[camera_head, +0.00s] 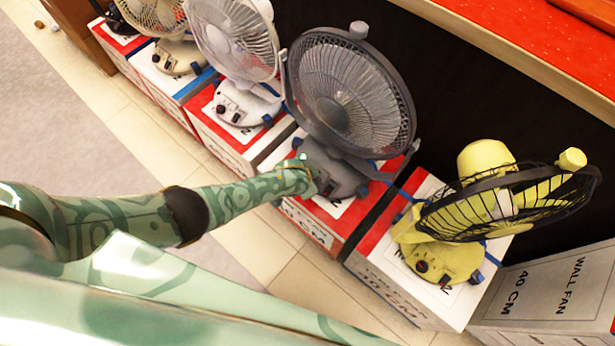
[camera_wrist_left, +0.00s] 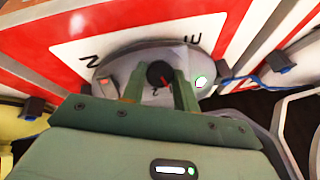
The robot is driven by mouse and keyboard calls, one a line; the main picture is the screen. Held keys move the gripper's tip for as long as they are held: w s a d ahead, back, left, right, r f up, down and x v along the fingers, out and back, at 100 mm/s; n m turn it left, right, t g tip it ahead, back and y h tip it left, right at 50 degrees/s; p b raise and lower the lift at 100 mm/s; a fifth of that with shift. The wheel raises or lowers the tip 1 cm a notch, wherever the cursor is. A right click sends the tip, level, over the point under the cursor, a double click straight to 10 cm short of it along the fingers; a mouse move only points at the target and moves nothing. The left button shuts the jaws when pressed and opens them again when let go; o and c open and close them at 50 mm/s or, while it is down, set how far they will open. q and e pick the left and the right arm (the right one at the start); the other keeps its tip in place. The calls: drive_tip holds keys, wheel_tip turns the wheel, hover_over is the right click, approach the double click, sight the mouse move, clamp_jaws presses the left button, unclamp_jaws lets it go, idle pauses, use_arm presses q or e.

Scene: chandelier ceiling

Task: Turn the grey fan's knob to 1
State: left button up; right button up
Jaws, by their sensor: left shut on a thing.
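The grey fan (camera_head: 345,85) stands on a red and white box, its round caged head above a grey base (camera_head: 338,172). My left gripper (camera_head: 312,178) reaches down to this base from the left; the hand hides the knob in the head view. In the left wrist view the dark round knob (camera_wrist_left: 159,74), with a red mark on it, sits on the grey base (camera_wrist_left: 122,66). The two green fingers of my left gripper (camera_wrist_left: 160,82) stand on either side of it, shut on the knob. My right gripper is not in view.
A white fan (camera_head: 235,40) and a beige fan (camera_head: 160,15) stand on boxes to the left. A yellow fan (camera_head: 490,215) stands on a box to the right. A red-topped counter (camera_head: 545,45) is behind. Tiled floor (camera_head: 150,140) lies in front.

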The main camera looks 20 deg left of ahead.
use_arm(q)
drive_tip(key=shift+s, duration=0.1)
drive_tip(key=o, duration=1)
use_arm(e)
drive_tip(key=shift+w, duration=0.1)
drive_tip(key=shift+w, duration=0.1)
use_arm(q)
drive_tip(key=shift+r+p, duration=0.35)
drive_tip(key=p+v, duration=1.2)
drive_tip(key=v, duration=0.3)
drive_tip(key=shift+s+a+r, duration=0.15)
drive_tip(key=shift+s+r, duration=0.05)
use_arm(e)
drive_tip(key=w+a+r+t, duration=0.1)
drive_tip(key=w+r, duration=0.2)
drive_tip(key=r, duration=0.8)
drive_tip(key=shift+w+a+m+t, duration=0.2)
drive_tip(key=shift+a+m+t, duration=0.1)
